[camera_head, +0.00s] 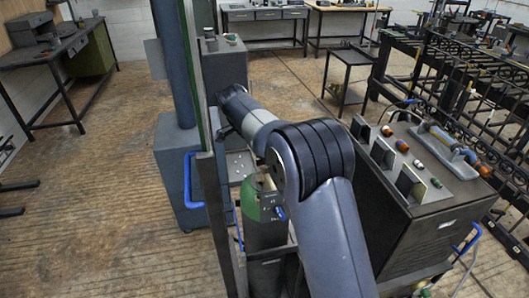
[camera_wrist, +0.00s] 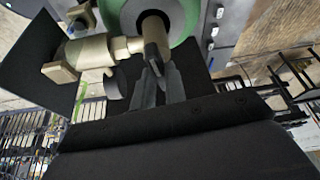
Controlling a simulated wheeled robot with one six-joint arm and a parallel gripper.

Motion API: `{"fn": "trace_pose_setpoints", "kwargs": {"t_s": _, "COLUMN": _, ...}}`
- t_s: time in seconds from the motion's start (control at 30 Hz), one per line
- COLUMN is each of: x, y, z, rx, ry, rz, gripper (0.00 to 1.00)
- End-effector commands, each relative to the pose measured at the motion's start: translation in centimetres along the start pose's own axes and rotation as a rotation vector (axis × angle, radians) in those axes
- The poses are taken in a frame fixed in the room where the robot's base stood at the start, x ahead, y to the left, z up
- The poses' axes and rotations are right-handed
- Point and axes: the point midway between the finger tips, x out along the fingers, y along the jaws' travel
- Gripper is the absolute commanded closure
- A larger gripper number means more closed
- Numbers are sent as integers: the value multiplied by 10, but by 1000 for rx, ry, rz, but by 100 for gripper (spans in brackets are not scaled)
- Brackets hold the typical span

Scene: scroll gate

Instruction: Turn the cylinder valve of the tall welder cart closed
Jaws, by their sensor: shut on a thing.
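The green-topped gas cylinder (camera_head: 270,208) stands upright in a dark frame in the head view, behind my arm. In the wrist view its green shoulder (camera_wrist: 188,20) is at the top, with a tan valve body and stem (camera_wrist: 153,25) in front of it. A tan fitting (camera_wrist: 90,52) branches off to the left. My gripper (camera_wrist: 156,68) is shut on the small dark valve handle (camera_wrist: 152,52) at the stem's near end. The fingers hide part of the handle, and its turn angle is unclear.
A tall blue post (camera_head: 174,60) and a blue box (camera_head: 180,170) stand to the left. Dark metal racks fill the right side.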

Motion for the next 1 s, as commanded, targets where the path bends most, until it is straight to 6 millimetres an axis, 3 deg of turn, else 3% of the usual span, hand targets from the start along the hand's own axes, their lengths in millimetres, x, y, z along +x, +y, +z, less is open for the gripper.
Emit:
{"fn": "trace_pose_setpoints", "kwargs": {"t_s": 0.33, "x": -1, "y": -1, "z": -1, "rx": 138, "ry": 0, "rz": 55, "gripper": 100}}
{"fn": "trace_pose_setpoints", "kwargs": {"t_s": 0.87, "x": -1, "y": -2, "z": -1, "rx": 163, "ry": 0, "rz": 64, "gripper": 100}}
{"fn": "trace_pose_setpoints", "kwargs": {"t_s": 0.9, "x": -1, "y": -2, "z": -1, "rx": 163, "ry": 0, "rz": 64, "gripper": 86}}
{"fn": "trace_pose_setpoints", "kwargs": {"t_s": 1.0, "x": -1, "y": -1, "z": 0, "rx": 162, "ry": 0, "rz": 64, "gripper": 78}}
